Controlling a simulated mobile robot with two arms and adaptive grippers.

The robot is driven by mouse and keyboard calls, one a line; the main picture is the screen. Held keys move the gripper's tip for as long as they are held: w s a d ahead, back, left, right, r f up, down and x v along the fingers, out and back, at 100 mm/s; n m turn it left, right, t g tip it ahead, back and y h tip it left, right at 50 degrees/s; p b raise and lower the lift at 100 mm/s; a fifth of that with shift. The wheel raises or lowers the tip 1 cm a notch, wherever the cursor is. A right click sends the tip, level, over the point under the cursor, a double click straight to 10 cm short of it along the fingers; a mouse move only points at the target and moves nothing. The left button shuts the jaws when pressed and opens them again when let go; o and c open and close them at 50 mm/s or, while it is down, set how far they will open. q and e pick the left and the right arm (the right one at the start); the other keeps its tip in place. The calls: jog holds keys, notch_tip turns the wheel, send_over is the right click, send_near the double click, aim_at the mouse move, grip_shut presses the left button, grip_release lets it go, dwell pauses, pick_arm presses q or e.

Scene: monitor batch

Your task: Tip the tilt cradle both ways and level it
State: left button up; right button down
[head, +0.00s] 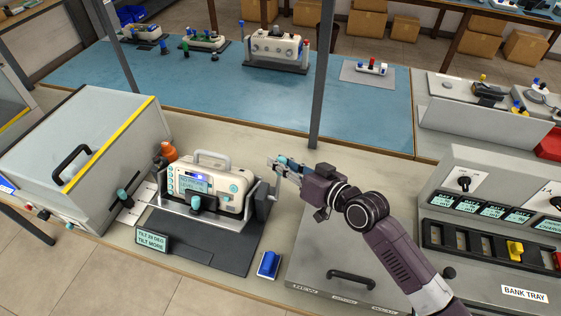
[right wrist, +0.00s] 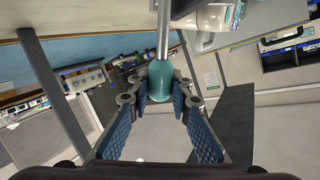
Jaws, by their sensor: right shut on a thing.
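The tilt cradle (head: 248,213) stands on a dark base plate on the bench, left of the middle of the head view. It carries a white monitor (head: 231,180) with a handle, a lit screen and teal buttons. A small sign (head: 152,241) at its front reads "TILT" with a degree figure, and "TILT MORE" below. My right gripper (head: 281,166) is at the cradle's right side, shut on a teal handle knob. In the right wrist view the knob (right wrist: 160,82) sits between the blue finger pads at the end of a metal rod (right wrist: 163,32). My left gripper is not in view.
A large grey box (head: 85,140) with a black handle stands left of the cradle, with orange bottles (head: 168,151) between. A blue object (head: 269,264) lies in front. A grey panel with a bank tray (head: 490,243) is at right. A post (head: 322,80) rises behind my gripper.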

jog(key=shift+w, duration=0.1)
dwell(0.4)
jog(key=c, duration=1.7)
grip_release()
jog(key=shift+c, duration=0.2)
jog(key=shift+s+d, duration=0.2)
jog(key=v, duration=1.1)
jog(key=shift+d+r, duration=0.15)
jog(key=shift+r, duration=0.1)
jog(key=shift+s, duration=0.15)
